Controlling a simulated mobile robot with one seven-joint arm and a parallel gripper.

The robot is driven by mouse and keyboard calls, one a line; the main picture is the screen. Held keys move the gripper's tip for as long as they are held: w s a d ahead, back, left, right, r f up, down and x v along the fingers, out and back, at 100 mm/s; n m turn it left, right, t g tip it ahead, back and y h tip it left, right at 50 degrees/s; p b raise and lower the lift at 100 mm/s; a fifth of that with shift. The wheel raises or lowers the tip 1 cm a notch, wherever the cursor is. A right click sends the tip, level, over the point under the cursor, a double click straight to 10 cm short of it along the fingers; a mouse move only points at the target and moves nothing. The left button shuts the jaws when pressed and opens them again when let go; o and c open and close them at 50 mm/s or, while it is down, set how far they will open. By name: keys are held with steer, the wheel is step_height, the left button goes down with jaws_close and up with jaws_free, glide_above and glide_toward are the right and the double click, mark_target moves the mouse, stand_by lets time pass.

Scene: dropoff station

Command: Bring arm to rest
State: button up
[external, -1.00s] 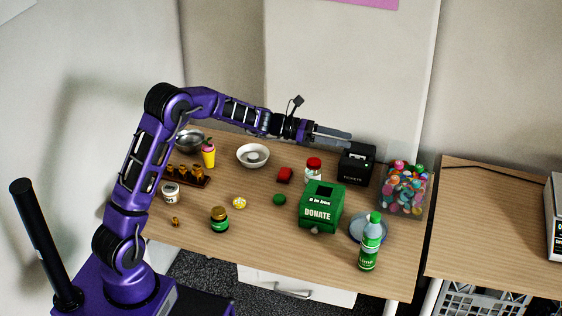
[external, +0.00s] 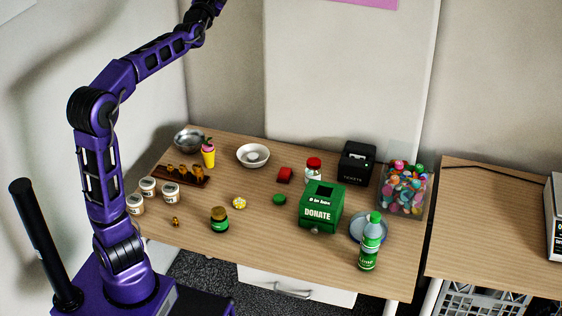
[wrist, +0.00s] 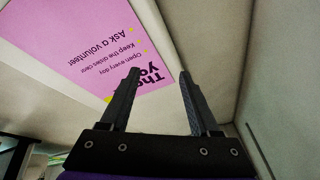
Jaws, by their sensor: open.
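My arm is raised high at the left in the external view, its upper links running up past the top edge, so the gripper is out of that view. In the wrist view my gripper (wrist: 160,85) has its two dark fingers spread apart with nothing between them. Beyond the fingers are a wall and a pink sign (wrist: 85,45) with upside-down text. The arm is clear of the table (external: 300,258) and of everything on it.
The table bears a green donate box (external: 321,215), a black box (external: 356,163), a clear bin of colourful items (external: 405,190), a green bottle (external: 370,243), a white bowl (external: 253,156), a metal bowl (external: 188,140) and several white tubs (external: 171,192). A second table (external: 490,230) stands at the right.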

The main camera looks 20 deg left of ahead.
steer(key=s+d+f+n+g, duration=0.3)
steer(key=f+n+g, duration=0.1)
steer(key=f, duration=0.5)
steer(key=s+d+f+n+g, duration=0.2)
steer(key=d+f+n+g, duration=0.15)
steer(key=f, duration=0.55)
steer(key=s+a+f+g, duration=0.3)
steer(key=s+f, duration=0.3)
steer(key=s, duration=0.4)
steer(key=s+a+f+g+p, duration=0.1)
steer(key=s+a+f+g, duration=0.2)
steer(key=s+f, duration=0.4)
steer(key=s+a+f+g+p, duration=0.1)
steer(key=s+a+f+g, duration=0.2)
steer(key=s, duration=1.1)
step_height(320, 180, down, 3)
steer(key=a+m, duration=0.1)
steer(key=a, duration=0.1)
steer(key=shift+a+f+y, duration=0.2)
steer(key=shift+a+y, duration=0.1)
steer(key=shift+y, duration=0.1)
steer(key=shift+s, duration=0.1)
